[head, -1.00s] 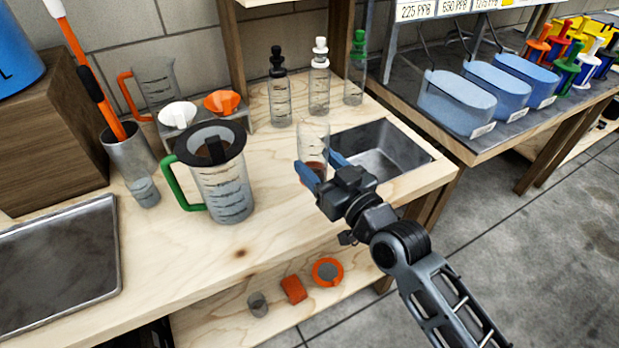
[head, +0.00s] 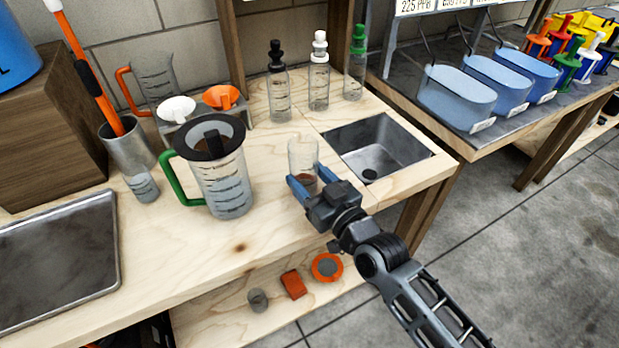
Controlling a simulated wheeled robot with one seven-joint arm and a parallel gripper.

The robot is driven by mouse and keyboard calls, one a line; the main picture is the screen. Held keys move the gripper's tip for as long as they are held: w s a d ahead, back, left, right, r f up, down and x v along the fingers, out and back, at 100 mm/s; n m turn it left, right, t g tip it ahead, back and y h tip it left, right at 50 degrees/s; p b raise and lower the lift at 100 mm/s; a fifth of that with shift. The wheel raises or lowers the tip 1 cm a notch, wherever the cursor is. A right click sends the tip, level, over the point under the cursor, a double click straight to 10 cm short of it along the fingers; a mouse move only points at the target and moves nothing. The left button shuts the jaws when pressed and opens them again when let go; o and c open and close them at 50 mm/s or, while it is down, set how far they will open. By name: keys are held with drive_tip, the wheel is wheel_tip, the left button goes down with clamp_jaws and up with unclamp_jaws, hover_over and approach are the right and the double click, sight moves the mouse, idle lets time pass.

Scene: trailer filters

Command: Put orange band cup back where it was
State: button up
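The orange band cup (head: 303,155) is a clear, upright cup with a reddish-brown band low on its wall. My gripper (head: 306,175) has its blue fingers on both sides of the cup's lower part and is shut on it. The cup is over the wooden counter (head: 270,228), left of the sink basin and right of the green-handled pitcher. The fingers hide part of the cup's base, so I cannot tell whether it touches the counter.
The green-handled pitcher (head: 223,180) stands close left of the cup. The sink basin (head: 385,150) opens to the right. Several dropper-topped bottles stand behind, including a white-topped one (head: 319,85). The shelf below holds an orange ring (head: 327,267), an orange piece (head: 293,284) and a small clear cup (head: 258,300).

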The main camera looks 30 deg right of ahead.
drive_tip(key=o, duration=0.5)
drive_tip(key=shift+c, duration=0.2)
drive_tip(key=shift+r, duration=0.2)
drive_tip(key=s+d, duration=0.1)
drive_tip(key=s, duration=1.1)
drive_tip(key=shift+d, duration=0.15)
